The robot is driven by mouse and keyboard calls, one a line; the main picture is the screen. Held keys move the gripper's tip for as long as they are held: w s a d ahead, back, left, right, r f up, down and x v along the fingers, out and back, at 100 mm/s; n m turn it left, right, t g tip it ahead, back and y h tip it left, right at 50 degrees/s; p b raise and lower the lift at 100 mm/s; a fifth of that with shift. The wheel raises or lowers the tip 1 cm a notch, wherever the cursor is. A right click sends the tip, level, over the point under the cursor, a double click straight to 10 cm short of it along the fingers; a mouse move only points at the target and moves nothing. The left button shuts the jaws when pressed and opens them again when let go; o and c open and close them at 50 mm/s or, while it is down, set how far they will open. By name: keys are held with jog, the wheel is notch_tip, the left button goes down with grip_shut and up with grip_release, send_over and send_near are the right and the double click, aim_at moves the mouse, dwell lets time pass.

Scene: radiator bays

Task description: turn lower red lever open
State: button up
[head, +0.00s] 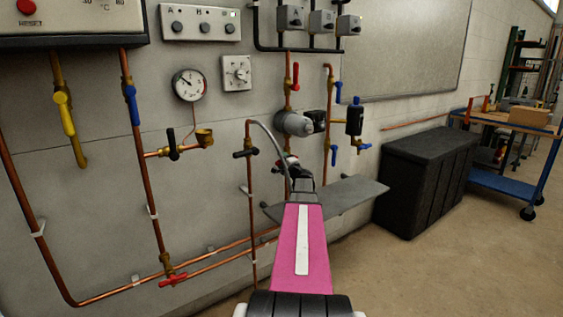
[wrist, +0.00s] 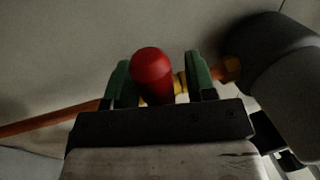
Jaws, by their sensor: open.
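The lower red lever (wrist: 153,75) shows in the wrist view, its rounded end pointing toward the camera. It sits on a brass valve (wrist: 181,84) on a copper pipe. My gripper (wrist: 162,78) is open, with one green-padded finger on each side of the lever. The left finger looks close to it; I cannot tell if they touch. In the head view my gripper (head: 290,164) is in front of the pipe just below the grey pump (head: 293,123). Only a bit of red shows there. Another red lever (head: 296,76) stands upright above the pump.
A grey shelf (head: 340,200) juts from the wall beside my arm. A black box (head: 430,180) stands to the right. Another red handle (head: 173,279) is low at left. A black-handled valve (head: 245,153) is left of my gripper. Open floor lies at right.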

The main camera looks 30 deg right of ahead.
grip_shut()
jog(key=shift+f, duration=0.1)
jog(key=d+f+n+g+y, duration=0.1)
jog(key=d+f+n, duration=0.2)
jog(key=n, duration=0.7)
jog(key=d+f+n+g+y, duration=0.1)
jog(key=d+f+n+y, duration=0.1)
jog(key=n, duration=0.8)
jog(key=shift+w+d+f+g+y, duration=0.2)
jog(key=shift+d+f+g+y, duration=0.15)
jog(key=shift+d+f, duration=0.4)
jog(key=shift+a+f+n, duration=0.1)
jog(key=shift+n, duration=0.2)
grip_release()
